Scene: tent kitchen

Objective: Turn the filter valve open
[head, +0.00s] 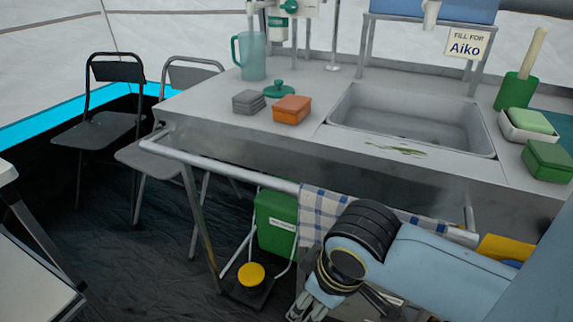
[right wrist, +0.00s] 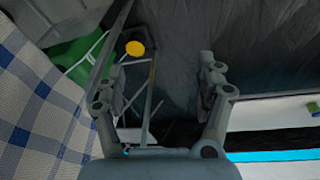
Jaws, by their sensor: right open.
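A white and green filter unit (head: 278,26) shows at the top edge of the head view, above the back of the counter. My right gripper (head: 308,308) is low in front of the counter, below the towel rail and far from the filter. It points down, and in the right wrist view (right wrist: 162,82) its fingers are apart with nothing between them. My left gripper is out of view.
A rail (head: 225,171) with a checked towel (head: 318,212) runs along the counter front. A teal jug (head: 250,56), green lid (head: 279,89), orange box (head: 292,110) and grey sponges (head: 248,102) stand left of the sink (head: 415,118). A green pedal bin (head: 273,222) stands below.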

